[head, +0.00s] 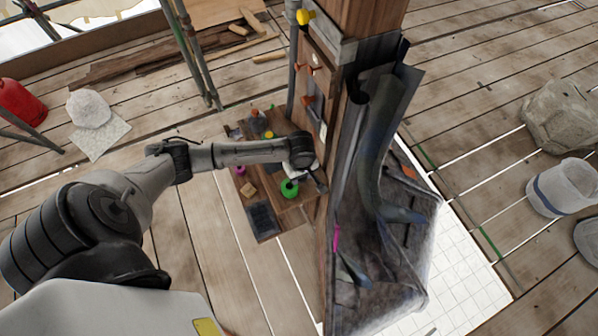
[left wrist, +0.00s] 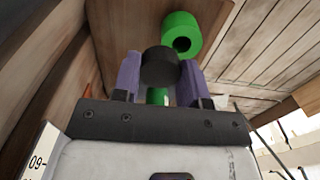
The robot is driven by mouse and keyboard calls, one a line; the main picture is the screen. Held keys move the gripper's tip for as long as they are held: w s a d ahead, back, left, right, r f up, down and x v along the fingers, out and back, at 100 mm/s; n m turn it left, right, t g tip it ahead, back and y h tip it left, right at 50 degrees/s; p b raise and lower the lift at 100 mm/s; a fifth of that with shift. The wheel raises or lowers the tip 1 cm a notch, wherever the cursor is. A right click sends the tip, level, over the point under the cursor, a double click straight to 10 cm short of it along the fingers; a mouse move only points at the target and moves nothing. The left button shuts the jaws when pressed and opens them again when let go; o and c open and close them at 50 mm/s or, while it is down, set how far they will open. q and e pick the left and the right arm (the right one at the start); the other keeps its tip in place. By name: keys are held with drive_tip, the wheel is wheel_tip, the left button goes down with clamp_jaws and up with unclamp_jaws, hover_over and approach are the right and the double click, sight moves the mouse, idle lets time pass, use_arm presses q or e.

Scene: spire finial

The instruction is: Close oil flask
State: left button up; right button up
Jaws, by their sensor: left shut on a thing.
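The green oil flask (head: 289,188) stands on a small wooden shelf board (head: 290,218) beside the wooden post in the head view. In the left wrist view the green flask (left wrist: 181,33) shows a dark round opening facing the camera. My left gripper (head: 316,180) is just beside the flask. Its purple fingers (left wrist: 160,78) are shut on a black round cap (left wrist: 160,64), apart from the opening in the picture. A small green part (left wrist: 157,96) shows between the fingers below the cap; I cannot tell what it belongs to. My right gripper is not in view.
The wooden post (head: 366,18) and dark draped sheeting (head: 385,150) stand close to the right of the gripper. A small wooden block (head: 248,190) and a dark tray (head: 262,219) lie on the board. A white bucket (head: 565,188) stands far right.

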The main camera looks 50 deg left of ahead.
use_arm(q)
drive_tip(key=shift+d+r, duration=0.1)
drive_tip(key=shift+r, duration=0.2)
drive_tip(key=s+d+r+m+p, duration=0.2)
drive_tip(key=d+r+m+p, duration=0.2)
drive_tip(key=r, duration=0.6)
drive_tip(key=s+d+r+m+p, duration=0.2)
drive_tip(key=d+r+m+p, duration=0.2)
drive_tip(key=r, duration=0.7)
drive_tip(key=s+d+r+m+p, duration=0.2)
drive_tip(key=d+r+m+p, duration=0.3)
drive_tip(key=r+m+p, duration=0.2)
wheel_tip(320, 180, up, 4)
drive_tip(key=p, duration=0.2)
drive_tip(key=shift+p, duration=0.4)
drive_tip(key=shift+a, duration=0.15)
